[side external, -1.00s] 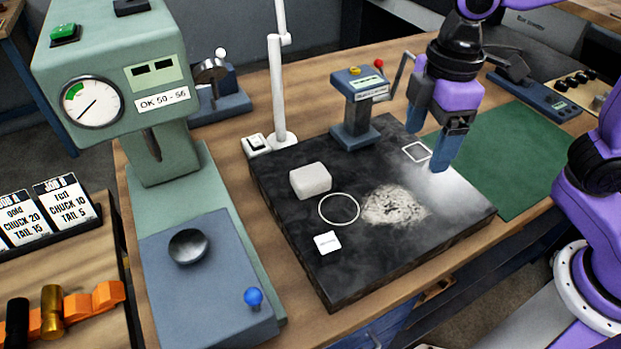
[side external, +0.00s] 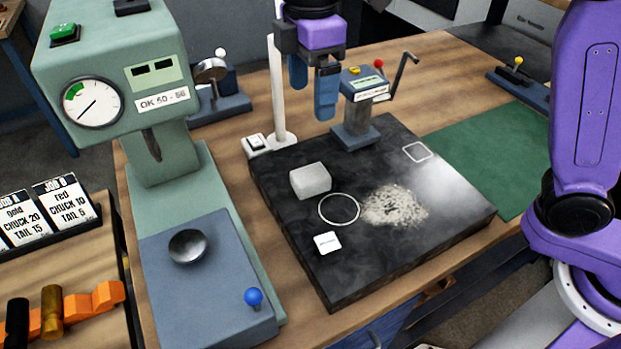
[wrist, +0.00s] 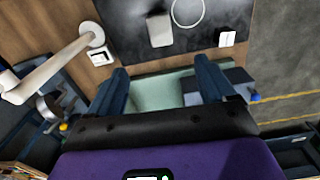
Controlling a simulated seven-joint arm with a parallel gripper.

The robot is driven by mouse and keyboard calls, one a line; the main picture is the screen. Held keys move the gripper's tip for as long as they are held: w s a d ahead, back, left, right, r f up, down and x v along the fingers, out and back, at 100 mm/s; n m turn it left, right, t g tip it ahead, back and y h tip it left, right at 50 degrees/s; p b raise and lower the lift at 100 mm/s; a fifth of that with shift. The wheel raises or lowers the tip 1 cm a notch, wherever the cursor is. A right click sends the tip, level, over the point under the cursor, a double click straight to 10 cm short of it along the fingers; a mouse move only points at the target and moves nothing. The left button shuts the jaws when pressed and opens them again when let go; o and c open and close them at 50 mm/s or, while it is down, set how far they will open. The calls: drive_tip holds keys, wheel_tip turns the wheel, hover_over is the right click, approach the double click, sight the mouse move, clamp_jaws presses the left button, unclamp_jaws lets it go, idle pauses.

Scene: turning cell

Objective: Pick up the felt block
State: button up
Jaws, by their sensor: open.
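The felt block (side external: 310,181) is a pale grey-white block on the back left part of the black slab (side external: 350,265), just behind a white circle outline. It also shows at the top of the wrist view (wrist: 159,30). My gripper (side external: 312,105) is open and empty, with blue fingers pointing down. It hangs in the air above and behind the block, near the white lamp post. In the wrist view the two fingers (wrist: 163,85) stand apart with nothing between them, and the block lies beyond their tips.
A white post (side external: 279,90) and a small lever device (side external: 358,115) stand close to my gripper. A green press with a dial (side external: 120,80) stands at the left. A pale powder patch (side external: 395,206) and a white tag (side external: 327,243) lie on the slab. A green mat (side external: 490,165) is at right.

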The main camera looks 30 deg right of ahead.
sight(311, 174)
wheel_tip(311, 174, down, 17)
drive_tip(key=shift+f, duration=0.15)
idle(0.7)
drive_tip(key=c, duration=1.1)
